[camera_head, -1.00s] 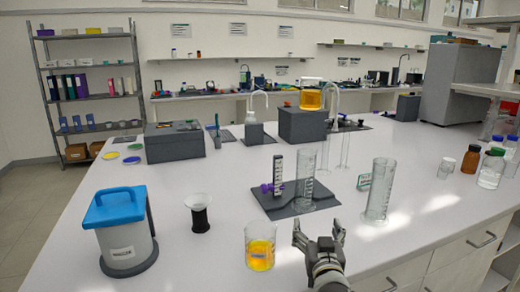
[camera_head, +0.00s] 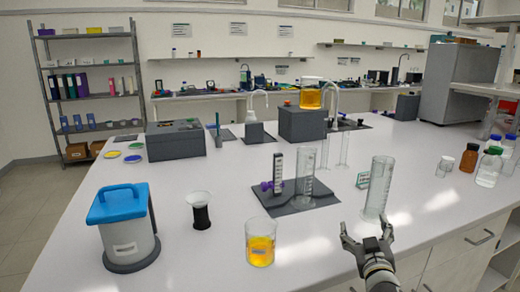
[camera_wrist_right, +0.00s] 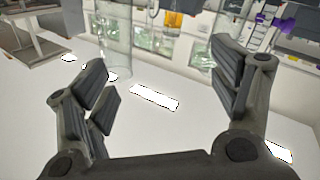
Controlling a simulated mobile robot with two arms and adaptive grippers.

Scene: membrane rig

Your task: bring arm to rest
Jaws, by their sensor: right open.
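My right gripper (camera_head: 366,238) is open and empty over the front edge of the white bench, just in front of a tall clear glass cylinder (camera_head: 378,187). In the right wrist view its two fingers (camera_wrist_right: 160,85) stand wide apart with nothing between them but the white bench top and the cylinder (camera_wrist_right: 116,35) beyond. My left gripper is not in view.
A beaker of yellow liquid (camera_head: 260,248) stands left of my right gripper. A grey mat (camera_head: 325,199) holds another cylinder and a purple-clamped stand. A blue-lidded container (camera_head: 128,240) and a black-and-white funnel piece (camera_head: 200,212) stand further left. Bottles (camera_head: 489,167) stand at right.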

